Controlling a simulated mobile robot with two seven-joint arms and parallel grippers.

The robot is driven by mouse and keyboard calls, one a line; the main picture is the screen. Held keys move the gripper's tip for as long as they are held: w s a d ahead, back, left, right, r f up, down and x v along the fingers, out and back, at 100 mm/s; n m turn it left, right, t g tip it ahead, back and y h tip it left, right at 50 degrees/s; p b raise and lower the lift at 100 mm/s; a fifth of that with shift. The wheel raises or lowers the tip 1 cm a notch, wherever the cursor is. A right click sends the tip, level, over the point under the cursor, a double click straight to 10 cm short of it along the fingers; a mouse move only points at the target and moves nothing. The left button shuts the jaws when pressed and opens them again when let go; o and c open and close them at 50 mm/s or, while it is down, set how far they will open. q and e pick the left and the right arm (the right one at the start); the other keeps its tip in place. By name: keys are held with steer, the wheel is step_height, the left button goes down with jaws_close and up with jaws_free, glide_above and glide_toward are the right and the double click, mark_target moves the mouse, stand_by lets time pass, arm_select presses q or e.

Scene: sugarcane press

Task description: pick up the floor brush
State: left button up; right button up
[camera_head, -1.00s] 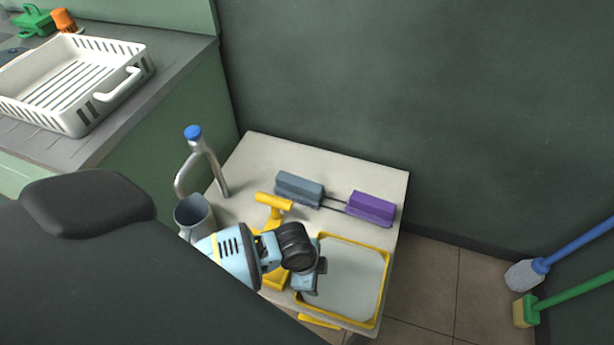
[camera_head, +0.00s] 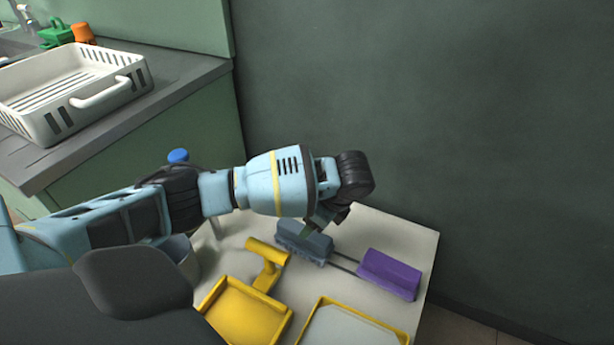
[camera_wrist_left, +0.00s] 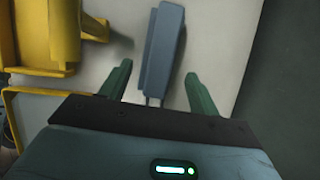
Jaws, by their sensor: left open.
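A grey-blue block-shaped brush (camera_head: 303,243) lies on the small pale table, joined by two thin dark rods to a purple block (camera_head: 389,274) on its right. I cannot tell for sure which piece is the floor brush. My left gripper (camera_head: 313,226) is above the grey-blue block, pointing down, and partly hides it. In the left wrist view the gripper (camera_wrist_left: 158,75) is open, with its green fingers apart. The grey-blue block (camera_wrist_left: 162,50) lies ahead of the gap between them. I see no contact. My right gripper is not in view.
The pale table (camera_head: 405,232) also holds a yellow dustpan (camera_head: 245,312) and a yellow-rimmed tray (camera_head: 350,328). A blue-topped post (camera_head: 178,156) stands at its left. A white dish rack (camera_head: 75,95) sits on the counter. The dark wall (camera_head: 480,150) is close behind the table.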

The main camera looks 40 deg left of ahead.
mark_target(318, 248)
arm_select(q)
steer(key=shift+b+x, duration=0.55)
steer(key=shift+x, duration=0.8)
steer(key=shift+a+f, duration=0.1)
steer(key=shift+f, duration=0.15)
steer(key=b+x, duration=0.2)
steer(key=x, duration=0.2)
steer(key=shift+w+a+f+b, duration=0.1)
steer(key=shift+a+f+b, duration=0.15)
steer(key=shift+b, duration=0.1)
steer(key=shift+r, duration=0.1)
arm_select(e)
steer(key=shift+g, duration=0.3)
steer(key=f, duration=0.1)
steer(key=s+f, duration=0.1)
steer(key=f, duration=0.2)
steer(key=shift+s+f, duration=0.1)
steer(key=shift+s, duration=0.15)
arm_select(q)
steer(key=shift+c, duration=1)
steer(key=c, duration=1)
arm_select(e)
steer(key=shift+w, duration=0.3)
